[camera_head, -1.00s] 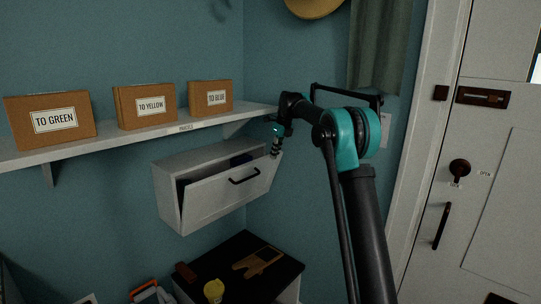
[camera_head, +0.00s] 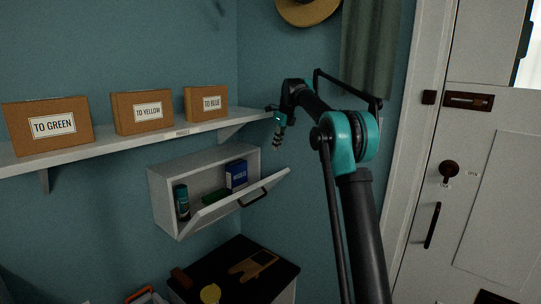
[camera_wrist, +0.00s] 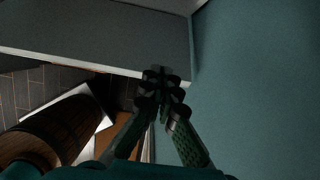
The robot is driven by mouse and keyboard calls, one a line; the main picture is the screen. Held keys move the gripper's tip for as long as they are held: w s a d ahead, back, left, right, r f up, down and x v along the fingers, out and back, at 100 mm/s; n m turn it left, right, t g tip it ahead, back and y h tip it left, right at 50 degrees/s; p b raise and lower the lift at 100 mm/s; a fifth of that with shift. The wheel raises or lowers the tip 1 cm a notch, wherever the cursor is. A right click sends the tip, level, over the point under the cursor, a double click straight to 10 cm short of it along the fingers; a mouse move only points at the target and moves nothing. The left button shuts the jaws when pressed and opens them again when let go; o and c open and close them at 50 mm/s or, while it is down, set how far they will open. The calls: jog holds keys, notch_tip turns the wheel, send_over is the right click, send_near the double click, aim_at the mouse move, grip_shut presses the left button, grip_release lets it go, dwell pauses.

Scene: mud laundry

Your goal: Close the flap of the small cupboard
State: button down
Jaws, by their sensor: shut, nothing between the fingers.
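The small cupboard (camera_head: 155,200) is a white wall box below the shelf in the head view. Its flap (camera_head: 222,210) is hinged along the lower edge and hangs tilted outward, well open, with a dark handle (camera_head: 253,197) on its front. Inside are a teal can (camera_head: 182,202), a blue box (camera_head: 236,175) and a low green item (camera_head: 214,196). My gripper (camera_head: 277,141) is shut and empty, above the right end of the cupboard and apart from the flap. The wrist view also shows the shut fingers (camera_wrist: 161,90); a pale surface lies beyond them.
A white shelf (camera_head: 120,142) above carries cardboard boxes labelled TO GREEN (camera_head: 50,138), TO YELLOW (camera_head: 145,124) and TO BLUE (camera_head: 207,112). A dark-topped cabinet (camera_head: 275,277) stands below. The right wall is close to my gripper; a door (camera_head: 490,190) is at right.

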jog(key=c, duration=2.2)
grip_release()
jog(key=shift+r, duration=0.75)
jog(key=shift+o, duration=1.3)
jog(key=shift+s+d, duration=0.15)
jog(key=shift+s, duration=0.05)
jog(key=shift+o, duration=0.3)
jog(key=s+d+f+n, duration=0.5)
jog(key=s+d+n, duration=0.2)
jog(key=s, duration=0.2)
jog(key=shift+t+h, duration=0.3)
jog(key=shift+t, duration=0.1)
jog(key=s+d+f+n, duration=0.3)
jog(key=s+f+n, duration=0.2)
jog(key=s+f, duration=0.45)
jog(key=s+d+f+n+t, duration=0.1)
jog(key=s+d+f+n, duration=0.35)
jog(key=s, duration=0.85)
jog(key=s+d+f+n, duration=0.1)
jog(key=s+f+n, duration=0.7)
jog(key=s, duration=0.4)
jog(key=w+a+r+m+y, duration=0.1)
jog(key=w+a+r+y, duration=0.2)
jog(key=w+y, duration=0.6)
jog(key=w+a+r+m+y, duration=0.25)
jog(key=w+y, duration=0.25)
jog(key=w, duration=0.8)
jog(key=w+r+x, duration=0.1)
jog(key=x, duration=1.6)
jog(key=shift+n, duration=0.4)
